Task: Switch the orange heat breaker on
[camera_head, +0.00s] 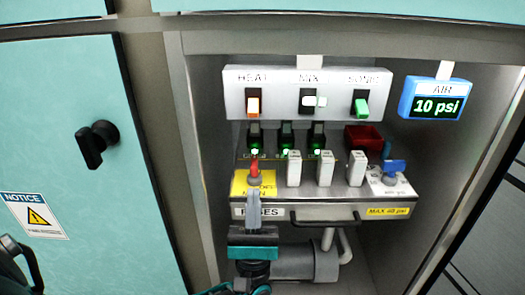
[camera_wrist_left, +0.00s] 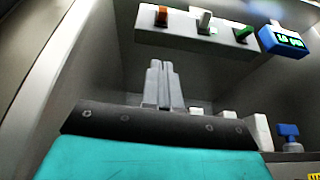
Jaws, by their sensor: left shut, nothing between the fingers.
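The orange heat breaker (camera_head: 254,103) sits under the HEAT label at the left end of the white breaker panel (camera_head: 282,78). In the left wrist view the orange breaker (camera_wrist_left: 161,16) shows at the top, above the fingers. My left gripper (camera_head: 254,195) is shut and empty, pointing up, in front of the FUSES ledge and below the orange breaker, apart from it. Its closed fingers also show in the left wrist view (camera_wrist_left: 158,65). My right gripper is not in view.
White MIX (camera_head: 308,101) and green SONIC (camera_head: 361,103) breakers sit to the right. Below are a red knob (camera_head: 254,172), white fuses (camera_head: 326,168) and a blue valve (camera_head: 395,168). A blue AIR gauge (camera_head: 436,98) reads 10 psi. Cabinet walls bound both sides.

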